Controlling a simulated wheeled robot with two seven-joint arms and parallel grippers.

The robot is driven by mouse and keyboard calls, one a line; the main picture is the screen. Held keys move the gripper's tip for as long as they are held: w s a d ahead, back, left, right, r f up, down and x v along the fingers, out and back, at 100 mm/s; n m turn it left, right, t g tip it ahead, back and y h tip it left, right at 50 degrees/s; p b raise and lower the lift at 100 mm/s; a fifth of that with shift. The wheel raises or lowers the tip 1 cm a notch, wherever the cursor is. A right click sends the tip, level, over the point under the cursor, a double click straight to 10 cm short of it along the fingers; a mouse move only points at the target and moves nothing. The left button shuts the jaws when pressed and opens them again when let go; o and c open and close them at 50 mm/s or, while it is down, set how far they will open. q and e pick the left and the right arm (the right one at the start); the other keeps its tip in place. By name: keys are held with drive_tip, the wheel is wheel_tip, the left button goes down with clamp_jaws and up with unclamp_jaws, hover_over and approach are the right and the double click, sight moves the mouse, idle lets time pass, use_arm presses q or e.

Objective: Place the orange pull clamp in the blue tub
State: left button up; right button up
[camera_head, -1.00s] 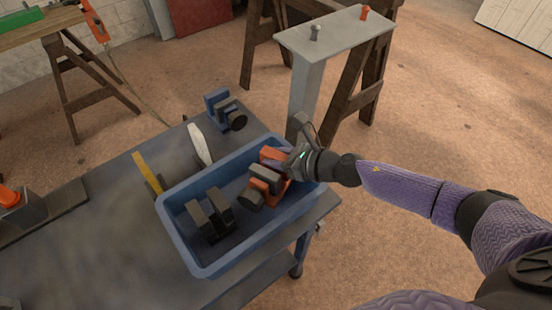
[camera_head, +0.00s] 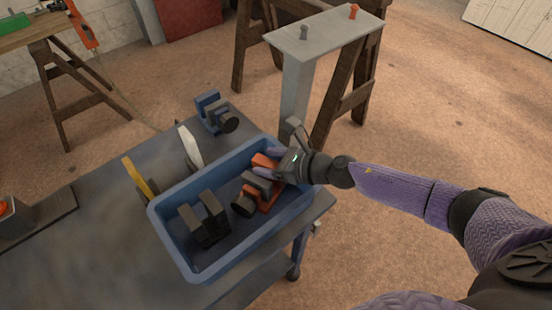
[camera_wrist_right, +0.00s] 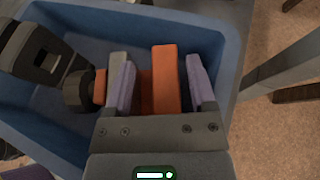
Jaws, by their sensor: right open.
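The orange pull clamp (camera_head: 266,190) lies in the right part of the blue tub (camera_head: 190,268), its dark knob toward the front left. My right gripper (camera_head: 276,174) reaches in over the tub's right side at the clamp. In the right wrist view the purple fingers of my right gripper (camera_wrist_right: 160,85) stand apart. The clamp's orange upright (camera_wrist_right: 165,80) and a grey jaw are near them, with a gap beside the right finger. Whether the clamp rests fully on the tub floor is hidden. My left gripper is not in view.
A black clamp (camera_head: 205,222) stands in the tub's left part, also in the wrist view (camera_wrist_right: 40,55). A blue clamp (camera_head: 217,113), a white piece (camera_head: 190,147) and a yellow piece (camera_head: 138,176) are behind the tub. A grey stand (camera_head: 325,38) is beyond the table.

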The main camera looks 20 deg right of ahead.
drive_tip(key=shift+r+p, duration=0.55)
drive_tip(key=shift+r, duration=0.2)
drive_tip(key=shift+v, duration=5.9)
